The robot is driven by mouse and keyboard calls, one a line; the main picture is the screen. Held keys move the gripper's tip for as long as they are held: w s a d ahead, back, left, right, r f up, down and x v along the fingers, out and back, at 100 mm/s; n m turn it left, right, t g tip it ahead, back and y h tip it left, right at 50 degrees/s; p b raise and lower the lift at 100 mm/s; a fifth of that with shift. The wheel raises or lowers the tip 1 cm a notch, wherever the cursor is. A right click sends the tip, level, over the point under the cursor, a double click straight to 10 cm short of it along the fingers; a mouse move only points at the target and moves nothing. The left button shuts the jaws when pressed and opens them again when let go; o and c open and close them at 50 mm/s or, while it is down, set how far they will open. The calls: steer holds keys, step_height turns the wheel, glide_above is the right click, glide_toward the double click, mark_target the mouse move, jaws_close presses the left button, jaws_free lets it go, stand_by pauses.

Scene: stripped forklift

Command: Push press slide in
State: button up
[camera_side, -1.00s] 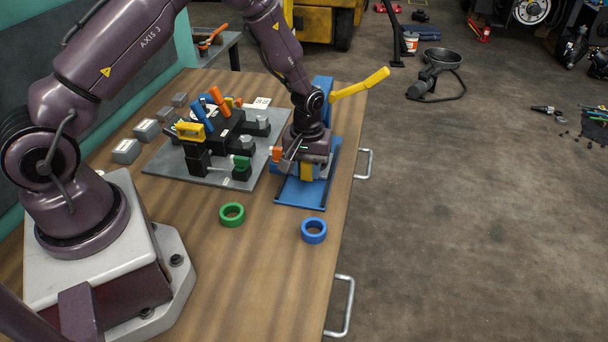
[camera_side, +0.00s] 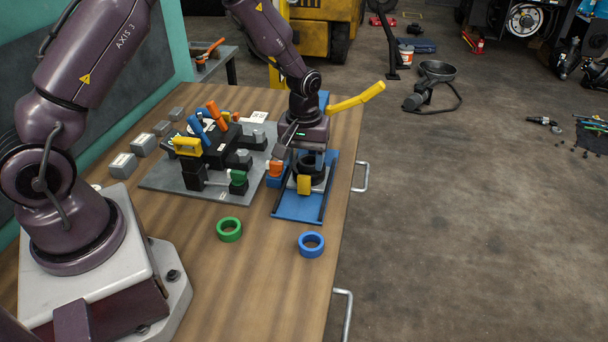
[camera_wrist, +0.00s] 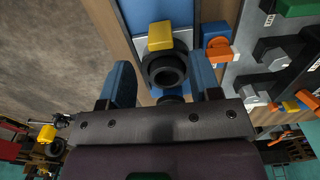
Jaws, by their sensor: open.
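The press has a blue base plate (camera_side: 298,207), a yellow lever (camera_side: 356,98) sticking out to the right, and a slide with a yellow handle (camera_side: 304,185). A black round part (camera_side: 312,168) sits on the slide. In the wrist view the yellow handle (camera_wrist: 160,36) and the black round part (camera_wrist: 164,69) lie between and ahead of the fingers. My gripper (camera_wrist: 163,80) is open, with a blue finger on each side, and appears empty. In the side view my gripper (camera_side: 302,150) is above the slide, in front of the press column. Contact cannot be told.
An orange clamp knob (camera_side: 275,168) on a blue block stands close left of the slide. A grey fixture plate (camera_side: 205,199) with toggle clamps lies further left. A green ring (camera_side: 229,229) and a blue ring (camera_side: 311,244) lie in front. The front tabletop is otherwise clear.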

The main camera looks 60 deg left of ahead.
step_height(320, 180, up, 7)
steer(key=shift+f, duration=0.2)
